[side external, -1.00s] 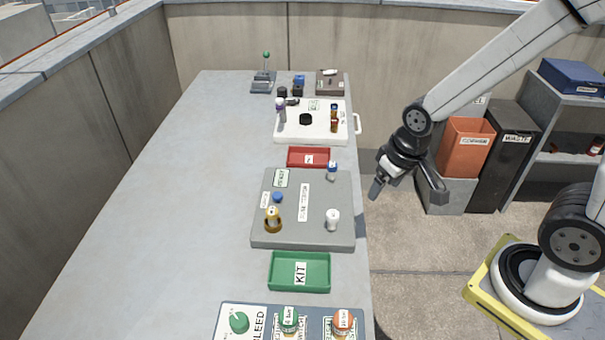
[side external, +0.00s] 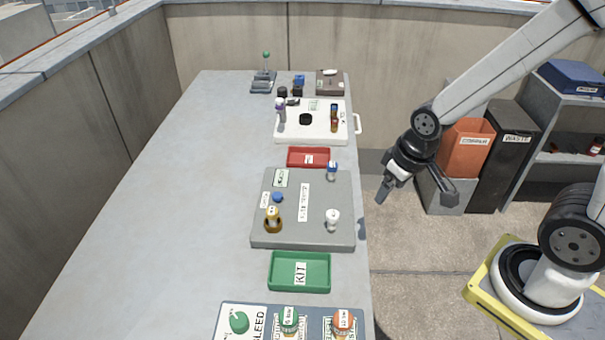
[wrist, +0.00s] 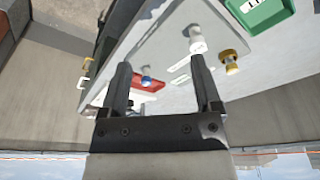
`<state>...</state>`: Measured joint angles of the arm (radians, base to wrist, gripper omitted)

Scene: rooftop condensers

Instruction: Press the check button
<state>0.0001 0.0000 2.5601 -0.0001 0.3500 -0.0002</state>
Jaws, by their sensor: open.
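A grey panel (side external: 305,237) lies on the bench with small white labels, mostly too blurred to read. A blue round button (side external: 277,197) is on its left part; I cannot read "check" beside it. My gripper (side external: 416,193) is open and empty, off the bench's right edge and clear of the panel. In the wrist view, the open fingers (wrist: 160,66) frame the blue-topped piece (wrist: 146,80).
A red tray (side external: 308,157) lies behind the panel and a green KIT tray (side external: 300,284) in front. A white tray (side external: 305,138) with bottles stands farther back. The bench's left side is clear.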

